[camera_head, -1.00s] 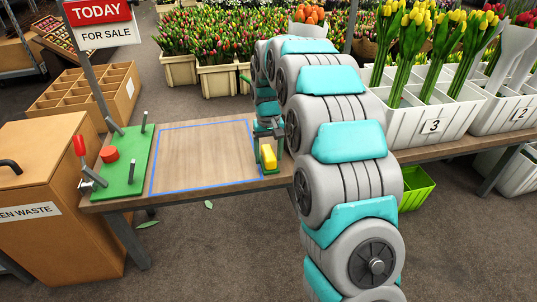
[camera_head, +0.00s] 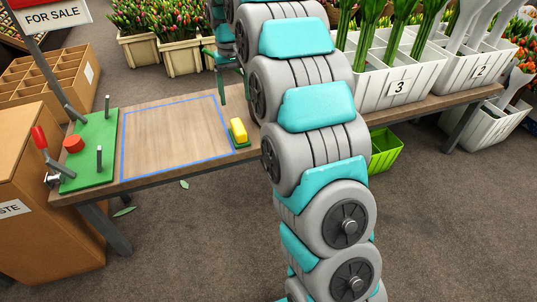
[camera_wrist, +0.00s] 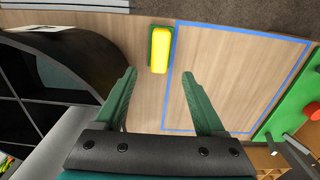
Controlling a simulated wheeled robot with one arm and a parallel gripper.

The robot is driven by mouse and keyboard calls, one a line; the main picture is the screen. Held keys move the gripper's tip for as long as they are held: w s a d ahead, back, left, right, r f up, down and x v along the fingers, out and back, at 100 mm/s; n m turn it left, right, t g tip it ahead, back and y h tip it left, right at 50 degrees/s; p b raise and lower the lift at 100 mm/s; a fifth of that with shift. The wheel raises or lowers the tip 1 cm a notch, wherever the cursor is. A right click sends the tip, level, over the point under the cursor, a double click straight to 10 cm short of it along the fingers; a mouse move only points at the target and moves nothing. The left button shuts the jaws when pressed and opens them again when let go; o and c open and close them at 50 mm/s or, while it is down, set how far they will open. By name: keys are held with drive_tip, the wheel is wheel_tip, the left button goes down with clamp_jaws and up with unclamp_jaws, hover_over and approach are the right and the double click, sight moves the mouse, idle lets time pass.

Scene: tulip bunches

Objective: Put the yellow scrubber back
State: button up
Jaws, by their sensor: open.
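The yellow scrubber (camera_head: 239,129) sits on a small green base at the right edge of the blue-outlined square on the wooden table. The wrist view also shows the scrubber (camera_wrist: 160,50), lying lengthwise within its green surround, just outside the blue line. My gripper (camera_wrist: 159,74) is open and empty, with its two green fingers apart. The scrubber shows beyond the fingertips, roughly centred between them, and nothing touches it. In the head view, my gripper (camera_head: 221,82) is above and behind the scrubber, partly hidden by my arm.
The blue-outlined square (camera_head: 175,137) is bare. A green board (camera_head: 90,155) with pegs, a red knob and a red-handled lever is at the left. White tulip bins (camera_head: 390,85) stand at the right, beyond my arm. A brown waste bin (camera_head: 40,200) stands left of the table.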

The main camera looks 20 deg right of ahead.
drive_tip(key=shift+s, duration=0.1)
drive_tip(key=s+f+g, duration=0.1)
drive_tip(key=s+f, duration=0.2)
drive_tip(key=s, duration=1.8)
drive_tip(key=s+f, duration=0.3)
drive_tip(key=s, duration=1.9)
drive_tip(key=shift+s+g, duration=0.2)
drive_tip(key=shift+g, duration=0.2)
